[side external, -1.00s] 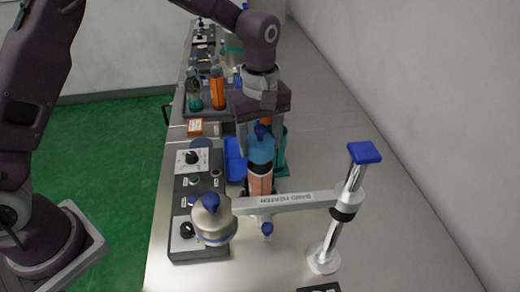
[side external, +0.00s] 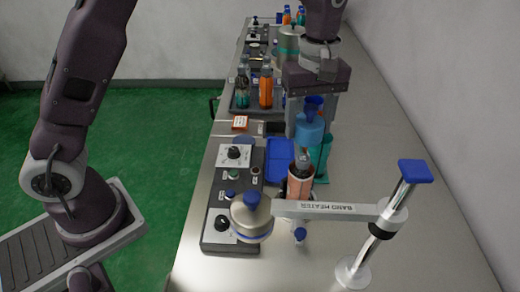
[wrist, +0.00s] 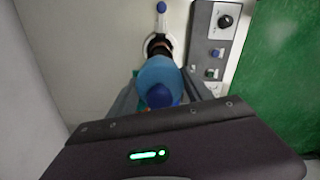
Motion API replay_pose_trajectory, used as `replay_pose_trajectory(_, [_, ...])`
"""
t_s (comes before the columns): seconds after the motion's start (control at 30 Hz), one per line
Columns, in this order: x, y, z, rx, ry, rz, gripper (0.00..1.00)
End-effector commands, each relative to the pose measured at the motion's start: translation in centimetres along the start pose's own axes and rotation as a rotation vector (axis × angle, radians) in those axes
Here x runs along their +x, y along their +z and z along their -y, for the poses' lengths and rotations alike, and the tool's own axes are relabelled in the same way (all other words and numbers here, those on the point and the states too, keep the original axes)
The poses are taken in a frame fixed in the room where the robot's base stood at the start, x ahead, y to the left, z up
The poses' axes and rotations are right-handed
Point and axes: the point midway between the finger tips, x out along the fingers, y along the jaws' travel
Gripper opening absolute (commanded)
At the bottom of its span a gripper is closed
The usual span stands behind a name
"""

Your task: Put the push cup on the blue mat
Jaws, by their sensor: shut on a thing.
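The push cup (side external: 309,131) is light blue with a darker blue knob on top. My gripper (side external: 311,124) is shut on it and holds it upright above and slightly right of a bottle (side external: 301,166) with a salmon-coloured sleeve. The bottle stands in the ring of the band heater. The wrist view shows the cup (wrist: 158,75) between my fingers, covering most of the bottle. The blue mat (side external: 278,164) lies on the bench just left of the cup and bottle, with nothing seen on it.
The band heater arm (side external: 325,209) crosses in front, on a chrome post with a blue top (side external: 413,171). A grey control box (side external: 232,195) lies left of the mat. A teal container (side external: 323,160) stands right of the bottle. A tray of bottles (side external: 252,100) is behind. The right bench is clear.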

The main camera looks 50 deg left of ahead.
Motion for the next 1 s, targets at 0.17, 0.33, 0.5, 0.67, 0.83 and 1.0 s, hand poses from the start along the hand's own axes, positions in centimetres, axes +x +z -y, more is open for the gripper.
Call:
replay_pose_trajectory(0.17, [-0.9,-2.6,0.1,-0.048,0.0,0.0,0.15])
replay_pose_trajectory(0.33, [-0.9,-6.6,0.4,-0.119,0.001,-0.001,0.15])
replay_pose_trajectory(0.5, [-0.9,-12.3,1.6,-0.221,0.001,-0.001,0.15])
replay_pose_trajectory(0.67, [-0.9,-18.1,3.6,-0.327,0.001,0.0,0.15])
replay_pose_trajectory(0.83, [-0.9,-23.0,6.2,-0.416,0.001,0.0,0.15])
replay_pose_trajectory(1.0, [-0.9,-26.2,8.2,-0.476,0.001,0.0,0.15])
